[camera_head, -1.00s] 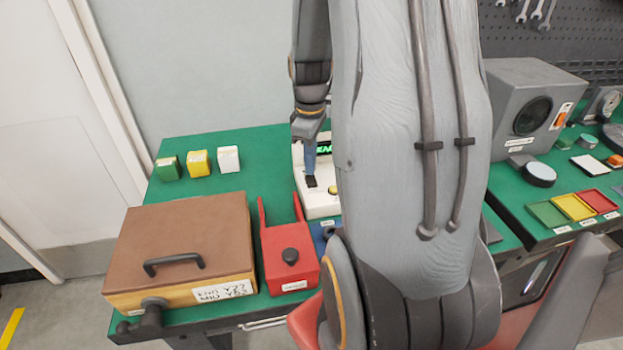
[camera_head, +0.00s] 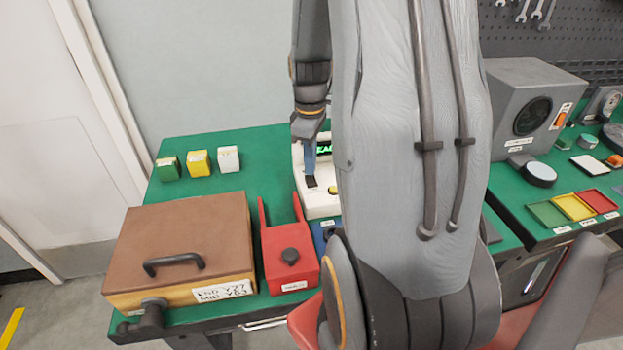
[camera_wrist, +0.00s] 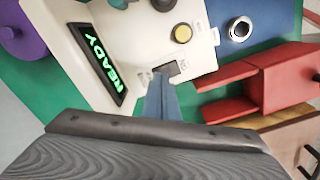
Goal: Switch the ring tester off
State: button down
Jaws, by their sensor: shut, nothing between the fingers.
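The ring tester is a white box (camera_head: 323,205) on the green bench, partly hidden behind my arm in the head view. In the wrist view its white casing (camera_wrist: 130,50) fills the upper middle. Its display (camera_wrist: 97,62) is lit and reads READY in green. A round yellow button (camera_wrist: 182,33) and a small dark switch (camera_wrist: 170,68) sit on its top. My gripper (camera_wrist: 160,82) is shut and empty. Its blue fingertips (camera_head: 310,172) are at the edge of the dark switch; I cannot tell whether they touch it.
A red two-pronged holder (camera_head: 290,252) and a brown-lidded box (camera_head: 185,240) stand left of the tester. Green, yellow and white blocks (camera_head: 199,162) lie at the back left. A blue block with a metal ring (camera_wrist: 240,29) is close beside the tester. The green bench between is clear.

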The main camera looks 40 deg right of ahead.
aim_at(310, 177)
jog(key=shift+f, duration=0.75)
dwell(0.5)
notch_tip(310, 177, up, 7)
jog(key=p, duration=0.6)
dwell(0.3)
jog(key=shift+a, duration=0.1)
dwell(0.3)
jog(key=s+a+r+m, duration=0.2)
jog(key=s+a+m, duration=0.1)
jog(key=a, duration=0.7)
jog(key=s+a+r+m+t+b, duration=0.1)
jog(key=s+a+m, duration=0.2)
jog(key=a, duration=0.8)
jog(key=shift+s+a+r+m+b, duration=0.3)
jog(key=shift+s+r+m, duration=0.1)
jog(key=shift+s, duration=0.55)
jog(key=shift+d, duration=0.1)
